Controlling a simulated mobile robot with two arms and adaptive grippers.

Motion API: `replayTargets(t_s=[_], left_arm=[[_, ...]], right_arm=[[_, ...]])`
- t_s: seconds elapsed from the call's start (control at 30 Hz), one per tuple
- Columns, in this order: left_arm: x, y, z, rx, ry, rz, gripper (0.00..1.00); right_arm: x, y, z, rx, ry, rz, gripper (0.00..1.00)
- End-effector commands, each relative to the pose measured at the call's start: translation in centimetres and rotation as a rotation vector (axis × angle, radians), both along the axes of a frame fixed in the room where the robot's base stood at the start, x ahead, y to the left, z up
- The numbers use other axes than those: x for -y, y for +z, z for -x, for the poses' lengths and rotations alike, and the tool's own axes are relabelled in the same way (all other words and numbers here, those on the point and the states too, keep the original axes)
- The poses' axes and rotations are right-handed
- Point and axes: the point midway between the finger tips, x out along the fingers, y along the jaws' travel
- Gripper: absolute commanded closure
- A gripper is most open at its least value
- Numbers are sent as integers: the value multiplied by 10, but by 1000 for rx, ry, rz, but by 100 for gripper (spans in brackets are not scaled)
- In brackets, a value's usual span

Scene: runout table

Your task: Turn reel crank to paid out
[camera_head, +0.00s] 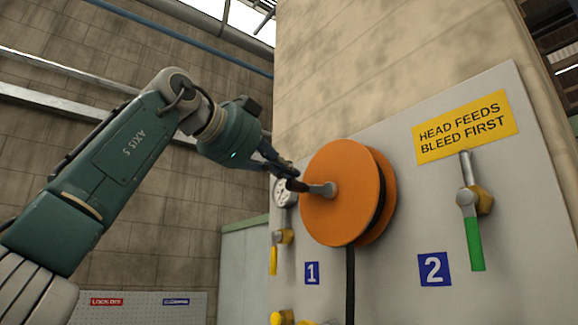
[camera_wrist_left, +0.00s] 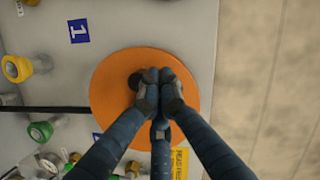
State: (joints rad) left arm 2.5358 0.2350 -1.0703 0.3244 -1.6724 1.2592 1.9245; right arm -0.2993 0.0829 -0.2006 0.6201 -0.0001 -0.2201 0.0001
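The orange reel (camera_head: 342,200) is mounted on a grey panel, with a black hose or cable hanging from it. Its metal crank (camera_head: 322,190) sticks out from the reel's face towards the left, ending in a dark handle (camera_head: 297,186). My left gripper (camera_head: 290,178) reaches in from the upper left, with its fingers at the handle. In the left wrist view the fingers (camera_wrist_left: 160,90) are drawn together in front of the orange reel (camera_wrist_left: 112,92). They look shut on the handle, which they mostly hide. My right gripper is in neither view.
A green-handled valve (camera_head: 474,240) is right of the reel, below a yellow sign (camera_head: 465,126). A gauge (camera_head: 284,192) and a yellow-handled valve (camera_head: 275,255) sit close at left. Number plates 1 (camera_head: 312,273) and 2 (camera_head: 434,269) are below.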

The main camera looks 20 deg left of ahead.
Motion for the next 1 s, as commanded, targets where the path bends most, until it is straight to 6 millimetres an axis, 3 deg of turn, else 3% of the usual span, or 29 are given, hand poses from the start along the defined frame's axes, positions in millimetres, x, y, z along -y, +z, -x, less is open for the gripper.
replayTargets(t_s=[1.0], left_arm=[[-8, -18, -6, -4, -1, 5, 100]], right_arm=[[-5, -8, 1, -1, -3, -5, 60]])
